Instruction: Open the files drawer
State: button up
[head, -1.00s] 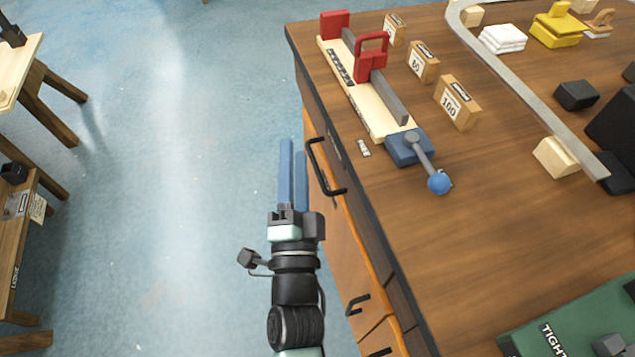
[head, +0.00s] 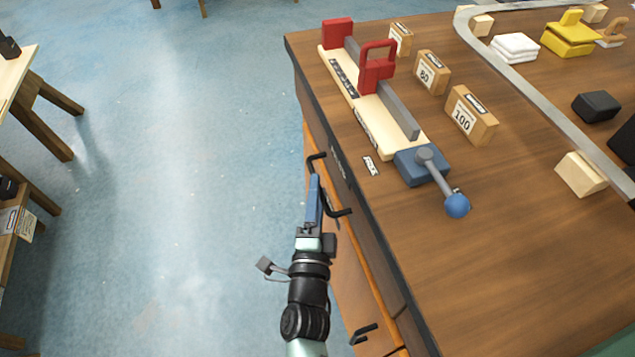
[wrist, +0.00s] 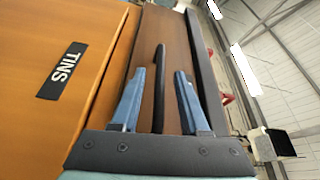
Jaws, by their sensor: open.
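The drawer front (head: 346,180) below the workbench's left edge looks closed. A faint dark label on it is too small to read. Its black bar handle (head: 340,212) stands out from the front. My gripper (head: 315,181) is at this handle with its blue fingers open. In the wrist view, the handle (wrist: 159,100) lies between the two open fingers of my gripper (wrist: 160,74), with a gap on each side. The brown drawer front (wrist: 158,28) is behind it.
A lighter orange front labelled TINS (wrist: 62,70) adjoins this drawer. Another black handle (head: 364,334) sits further along the bench. The benchtop (head: 480,250) carries a red and blue clamp fixture (head: 422,165) and number blocks. Blue floor (head: 170,180) is clear to the left.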

jog(key=shift+w+d+r, duration=0.1)
jog(key=shift+w, duration=1.15)
grip_shut()
dwell(0.5)
